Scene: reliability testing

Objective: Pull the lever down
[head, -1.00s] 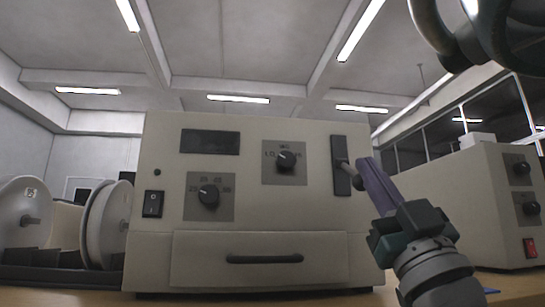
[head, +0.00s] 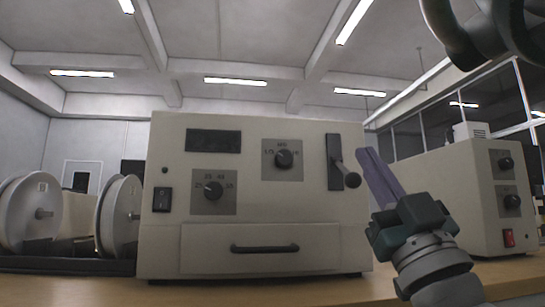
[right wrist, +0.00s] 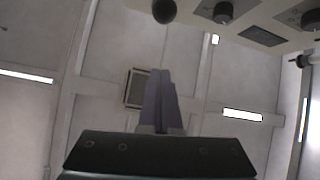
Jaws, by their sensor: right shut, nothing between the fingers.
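The lever (head: 352,180) has a dark round knob on a metal rod. It sticks out of a dark vertical slot plate (head: 334,185) at the right of the beige machine's front, with its knob end angled down to the right. My right gripper (head: 366,152) has purple fingers shut together, empty. In the head view its tips are just right of the knob and a little higher, with a small gap. In the right wrist view the knob (right wrist: 164,10) is at the top edge, beyond the shut fingers (right wrist: 158,72). My left gripper is not clearly in view.
The beige machine (head: 300,212) has two dials, a dark display, a switch and a drawer handle (head: 264,248). A second beige box (head: 455,200) stands at the right. White reels (head: 120,215) stand at the left. A dark, curved piece of my arm shows at top right.

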